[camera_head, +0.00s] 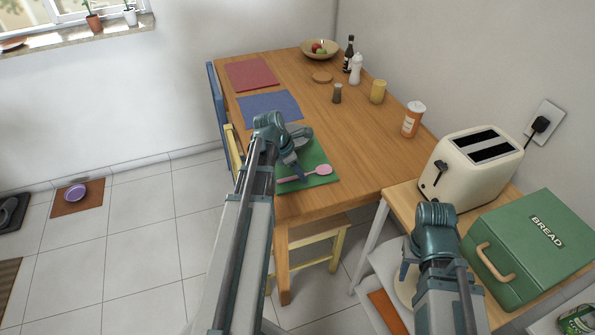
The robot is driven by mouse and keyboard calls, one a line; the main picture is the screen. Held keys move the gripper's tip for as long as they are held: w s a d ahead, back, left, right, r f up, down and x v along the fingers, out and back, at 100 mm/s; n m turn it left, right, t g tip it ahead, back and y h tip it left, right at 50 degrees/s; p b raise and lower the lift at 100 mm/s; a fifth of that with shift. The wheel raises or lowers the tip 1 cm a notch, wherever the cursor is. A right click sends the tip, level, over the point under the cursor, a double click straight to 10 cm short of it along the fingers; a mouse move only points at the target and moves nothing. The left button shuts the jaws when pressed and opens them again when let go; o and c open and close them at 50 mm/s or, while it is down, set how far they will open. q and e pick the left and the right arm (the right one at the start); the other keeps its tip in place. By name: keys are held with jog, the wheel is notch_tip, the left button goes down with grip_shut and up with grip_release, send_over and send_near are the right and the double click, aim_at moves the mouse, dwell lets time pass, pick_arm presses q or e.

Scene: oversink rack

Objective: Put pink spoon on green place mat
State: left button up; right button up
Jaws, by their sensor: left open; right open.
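The pink spoon (322,170) lies on the green place mat (317,158) near the front of the wooden table. Its round head is to the right and its handle runs left towards my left gripper. My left gripper (298,168) is open above the mat's left part, close to the handle; I cannot tell whether it touches the spoon. My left arm covers the mat's left edge. My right gripper (404,280) is open, low at the front edge of the side counter, left of the green bread box; its fingertips are partly hidden.
Blue (268,107) and red (251,73) mats lie farther back on the table. A yellow cup (378,92), an orange-labelled jar (413,119) and bottles stand along the right side. The toaster (473,168) and bread box (530,245) fill the side counter. The table's middle is clear.

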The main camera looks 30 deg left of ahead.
pick_arm(q)
jog(key=shift+a+r, duration=0.1)
jog(key=p+v, duration=1.1)
jog(key=v, duration=0.1)
jog(key=s+d+m+g+y, duration=0.1)
jog(key=s+d+m, duration=0.3)
jog(key=d+m, duration=0.6)
jog(key=s+d+m+g+y, duration=0.1)
jog(key=s+d+m, duration=0.3)
jog(key=d+m, duration=0.7)
jog(key=s+d+f+m+g+y, duration=0.1)
jog(key=s+d+m, duration=0.3)
jog(key=d+m, duration=0.6)
jog(key=shift+d+m+g+y, duration=0.35)
jog(key=shift+d+y, duration=0.25)
jog(key=shift+d, duration=0.25)
jog(key=shift+f, duration=0.15)
